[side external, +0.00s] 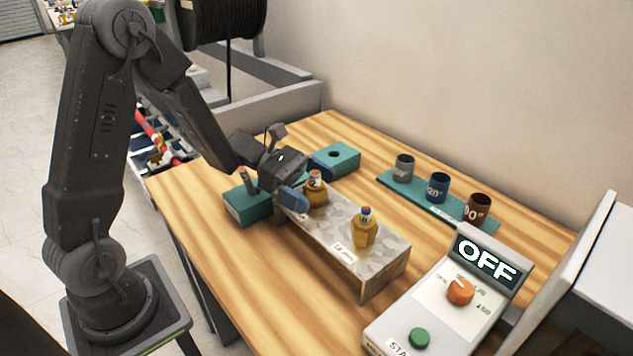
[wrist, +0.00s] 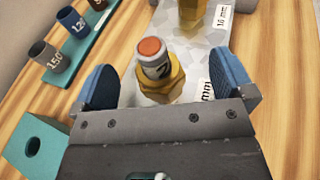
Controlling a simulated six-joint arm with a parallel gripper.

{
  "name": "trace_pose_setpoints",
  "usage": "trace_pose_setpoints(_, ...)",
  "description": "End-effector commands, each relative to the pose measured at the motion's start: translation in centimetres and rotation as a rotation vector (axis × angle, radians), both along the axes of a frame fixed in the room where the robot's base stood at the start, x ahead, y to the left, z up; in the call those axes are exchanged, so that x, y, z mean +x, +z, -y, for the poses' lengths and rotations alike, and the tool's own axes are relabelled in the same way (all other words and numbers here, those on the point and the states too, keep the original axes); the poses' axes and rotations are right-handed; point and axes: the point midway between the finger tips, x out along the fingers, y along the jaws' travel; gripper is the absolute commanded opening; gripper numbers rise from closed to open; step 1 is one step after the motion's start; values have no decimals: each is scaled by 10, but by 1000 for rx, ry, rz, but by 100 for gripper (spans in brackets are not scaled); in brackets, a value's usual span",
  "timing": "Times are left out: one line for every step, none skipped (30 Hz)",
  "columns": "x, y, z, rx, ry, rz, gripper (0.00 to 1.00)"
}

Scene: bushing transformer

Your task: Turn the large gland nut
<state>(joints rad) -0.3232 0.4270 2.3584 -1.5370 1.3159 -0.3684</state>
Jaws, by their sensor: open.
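A grey speckled block (side external: 345,235) carries two brass hex gland nuts. The brass nut nearer my gripper (side external: 316,196) has a white collar with an orange-red top and a mark like "2"; it shows in the wrist view (wrist: 172,87). The other brass nut (side external: 364,235) stands towards the block's front, near the "16 mm" label; it is partly cut off in the wrist view (wrist: 191,15). I cannot tell for sure which is larger. My gripper (wrist: 165,84) is open, its blue fingers on either side of the nearer nut with visible gaps. The far finger is hidden in the side view.
A teal holder (side external: 245,205) with an upright grey piece stands left of the block. A teal block with a hole (side external: 336,160) is behind it. A teal strip (side external: 438,204) holds three labelled cups. A control box (side external: 450,290) reading "OFF" stands at the front right.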

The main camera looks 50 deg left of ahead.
Motion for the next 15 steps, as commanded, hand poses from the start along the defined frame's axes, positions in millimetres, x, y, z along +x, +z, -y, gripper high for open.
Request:
trace_pose_setpoints(-2, 2, -6, 0, 4, 1, 100)
trace_pose_setpoints(-3, 2, -8, -1, 4, 1, 100)
trace_pose_setpoints(-4, 3, -12, 0, 5, 2, 100)
trace_pose_setpoints(-5, 4, -14, -1, 4, 1, 100)
trace_pose_setpoints(-6, 5, -17, -1, 4, 1, 100)
trace_pose_setpoints(-7, 6, -21, -1, 5, 1, 100)
trace_pose_setpoints(-9, 6, -23, 0, 4, 0, 100)
trace_pose_setpoints(-10, 7, -26, 0, 4, 0, 100)
trace_pose_setpoints(-11, 8, -29, 0, 5, 0, 100)
trace_pose_setpoints(-12, 9, -32, 0, 4, 0, 100)
trace_pose_setpoints(-13, 10, -34, -1, 4, 1, 100)
trace_pose_setpoints(-14, 11, -38, 0, 5, 2, 100)
trace_pose_setpoints(-15, 11, -40, 0, 4, 2, 100)
trace_pose_setpoints(-16, 12, -42, 1, 4, 2, 100)
trace_pose_setpoints(-17, 12, -44, 1, 4, 2, 100)
